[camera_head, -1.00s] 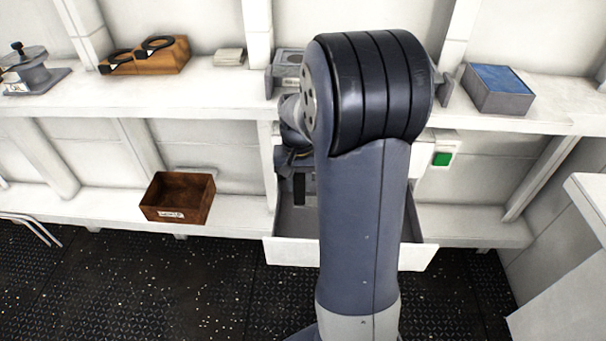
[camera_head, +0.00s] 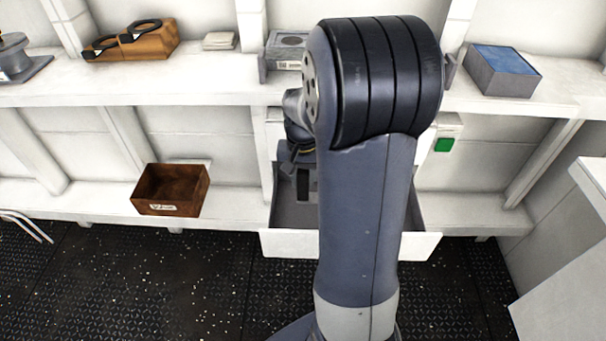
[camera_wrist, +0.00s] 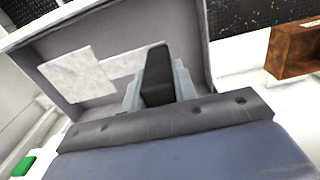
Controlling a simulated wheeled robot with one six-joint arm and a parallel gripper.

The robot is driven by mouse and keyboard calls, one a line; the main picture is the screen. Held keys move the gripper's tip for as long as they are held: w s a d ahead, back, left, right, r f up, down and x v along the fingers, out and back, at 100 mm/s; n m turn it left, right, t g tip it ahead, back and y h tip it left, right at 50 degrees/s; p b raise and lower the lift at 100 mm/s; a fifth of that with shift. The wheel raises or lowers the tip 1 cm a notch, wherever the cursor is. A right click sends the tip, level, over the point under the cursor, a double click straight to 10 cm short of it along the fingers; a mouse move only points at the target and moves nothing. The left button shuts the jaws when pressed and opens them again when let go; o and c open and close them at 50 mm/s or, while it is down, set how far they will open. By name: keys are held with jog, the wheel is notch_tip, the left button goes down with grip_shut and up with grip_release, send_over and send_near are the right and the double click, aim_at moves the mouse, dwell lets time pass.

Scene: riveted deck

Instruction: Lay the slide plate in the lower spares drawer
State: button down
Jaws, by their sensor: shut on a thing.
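The lower spares drawer (camera_head: 285,243) is pulled out under the bench, with a white front and a grey inside. In the wrist view its grey wall (camera_wrist: 205,35) runs beside my gripper. My gripper (camera_wrist: 158,85) is shut on a dark flat slab, which I take for the slide plate (camera_wrist: 158,68). The plate stands out past the fingers, over the drawer's inside. In the head view the plate (camera_head: 303,185) shows as a small dark patch; my arm hides much of the drawer. Whether it touches the drawer floor cannot be told.
Two pale flat pieces (camera_wrist: 78,73) show inside the drawer in the wrist view. A brown open box (camera_head: 172,190) stands on the lower shelf at left. A green button (camera_head: 444,145) is right of my arm. A blue-topped grey box (camera_head: 503,68) sits on the upper shelf.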

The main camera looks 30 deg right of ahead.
jog(key=shift+f+b, duration=3.4)
jog(key=shift+f, duration=1.95)
jog(key=shift+f+b, duration=0.4)
jog(key=shift+f, duration=0.2)
jog(key=c, duration=1)
grip_release()
jog(key=shift+c, duration=0.2)
notch_tip(320, 180, up, 11)
jog(key=shift+f+p, duration=0.1)
jog(key=shift+p, duration=1)
jog(key=shift+f, duration=0.1)
notch_tip(320, 180, down, 11)
jog(key=shift+r+b, duration=0.1)
jog(key=shift+b, duration=1.05)
jog(key=shift+r+p, duration=0.3)
jog(key=shift+r, duration=0.15)
